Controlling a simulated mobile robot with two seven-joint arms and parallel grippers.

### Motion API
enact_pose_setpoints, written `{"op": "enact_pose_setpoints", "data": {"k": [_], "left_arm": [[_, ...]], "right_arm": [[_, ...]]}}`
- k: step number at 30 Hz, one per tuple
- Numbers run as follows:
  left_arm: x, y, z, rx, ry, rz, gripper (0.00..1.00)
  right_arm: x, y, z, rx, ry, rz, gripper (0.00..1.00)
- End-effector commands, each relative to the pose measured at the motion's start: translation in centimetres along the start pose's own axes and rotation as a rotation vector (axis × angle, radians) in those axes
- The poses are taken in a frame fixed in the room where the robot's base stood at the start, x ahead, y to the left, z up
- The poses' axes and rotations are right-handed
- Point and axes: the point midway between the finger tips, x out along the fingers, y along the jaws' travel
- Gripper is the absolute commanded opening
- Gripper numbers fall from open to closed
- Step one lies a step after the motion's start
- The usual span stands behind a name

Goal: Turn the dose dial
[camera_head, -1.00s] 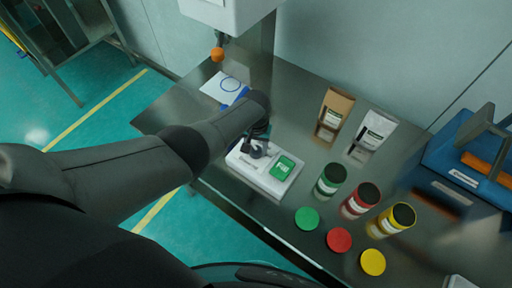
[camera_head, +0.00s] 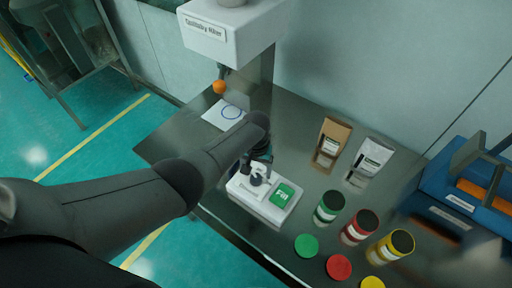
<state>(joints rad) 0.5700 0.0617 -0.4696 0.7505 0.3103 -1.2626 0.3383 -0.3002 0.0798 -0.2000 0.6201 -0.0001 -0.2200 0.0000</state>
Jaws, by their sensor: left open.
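A white dosing unit (camera_head: 246,194) sits near the front edge of the steel table, with a dark round dial (camera_head: 257,180) and a green "Fill" button (camera_head: 282,195) on top. My left gripper (camera_head: 258,165) reaches down from the left, right at the dial. It is open, but its fingers are small and partly hidden, so I cannot tell whether they touch the dial. My right gripper is not in view.
A white machine head (camera_head: 232,38) with an orange knob (camera_head: 219,87) hangs above. Several jars and lids, including a green jar (camera_head: 328,207), stand at right. Two bags and a blue machine (camera_head: 455,195) are beyond.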

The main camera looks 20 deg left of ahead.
Motion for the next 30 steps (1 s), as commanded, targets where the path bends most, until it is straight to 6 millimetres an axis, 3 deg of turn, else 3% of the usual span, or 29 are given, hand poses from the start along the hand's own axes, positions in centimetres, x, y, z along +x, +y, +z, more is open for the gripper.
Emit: {"op": "enact_pose_setpoints", "data": {"k": [1, 6, 21, 30], "left_arm": [[-1.3, -0.1, 0.0, 0.0, 0.002, 0.0, 0.81], [-4.1, 0.0, 0.0, -0.001, 0.002, 0.0, 0.81], [-10.1, 0.0, 0.0, -0.001, 0.001, 0.0, 0.81], [-11.4, -0.1, 0.0, -0.002, -0.001, -0.001, 0.81]], "right_arm": [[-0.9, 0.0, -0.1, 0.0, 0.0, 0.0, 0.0], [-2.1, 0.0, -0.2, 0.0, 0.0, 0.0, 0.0], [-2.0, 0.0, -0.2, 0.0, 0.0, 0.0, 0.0], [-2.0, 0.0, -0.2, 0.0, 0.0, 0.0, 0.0]]}}
